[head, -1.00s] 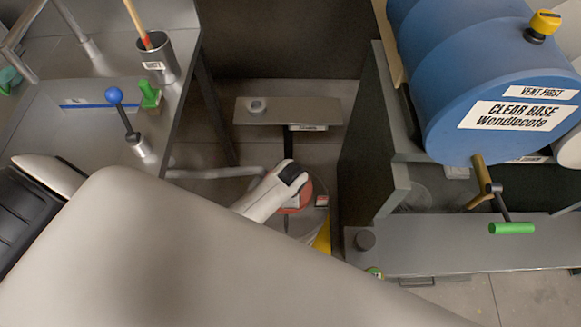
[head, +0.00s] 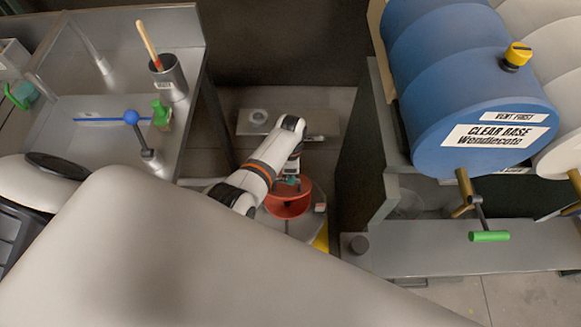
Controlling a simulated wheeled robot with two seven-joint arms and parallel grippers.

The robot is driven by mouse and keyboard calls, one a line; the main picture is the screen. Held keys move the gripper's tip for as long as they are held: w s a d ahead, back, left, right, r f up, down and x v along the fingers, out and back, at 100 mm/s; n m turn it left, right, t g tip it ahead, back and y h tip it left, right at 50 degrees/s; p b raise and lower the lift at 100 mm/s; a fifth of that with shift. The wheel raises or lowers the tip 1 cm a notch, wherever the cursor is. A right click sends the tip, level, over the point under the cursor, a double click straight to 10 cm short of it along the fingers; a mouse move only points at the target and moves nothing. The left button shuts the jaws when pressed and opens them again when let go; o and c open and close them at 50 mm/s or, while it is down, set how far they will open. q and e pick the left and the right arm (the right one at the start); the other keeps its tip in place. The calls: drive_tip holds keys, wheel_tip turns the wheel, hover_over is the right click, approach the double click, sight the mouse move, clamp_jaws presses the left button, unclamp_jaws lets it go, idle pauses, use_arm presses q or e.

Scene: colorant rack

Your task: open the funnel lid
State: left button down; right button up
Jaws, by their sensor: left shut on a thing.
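The red funnel (head: 288,206) stands low in the gap between the left bench and the drum rack. My left gripper (head: 291,181) points down over it, at the end of a white arm with an orange band. It is shut on a small teal-green piece at the funnel's mouth, which looks like the lid's handle. The lid itself is mostly hidden by the gripper and wrist, so I cannot tell how far it is raised. My right gripper is not in view.
The left bench holds a brush cup (head: 168,80) and a blue-ball lever (head: 131,117). A yellow part (head: 322,238) is beside the funnel.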

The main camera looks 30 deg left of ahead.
use_arm(q)
drive_tip(key=shift+w+a+r, duration=0.25)
drive_tip(key=shift+w, duration=0.2)
drive_tip(key=shift+w+a+r, duration=0.2)
drive_tip(key=shift+w, duration=0.2)
drive_tip(key=c, duration=1.6)
unclamp_jaws()
drive_tip(key=shift+w+a+f, duration=0.1)
drive_tip(key=shift+f, duration=0.05)
drive_tip(key=shift+o, duration=0.5)
drive_tip(key=shift+w+f, duration=0.1)
drive_tip(key=shift+w, duration=0.1)
drive_tip(key=p+v, duration=0.1)
drive_tip(key=v, duration=1.1)
drive_tip(key=shift+s, duration=0.1)
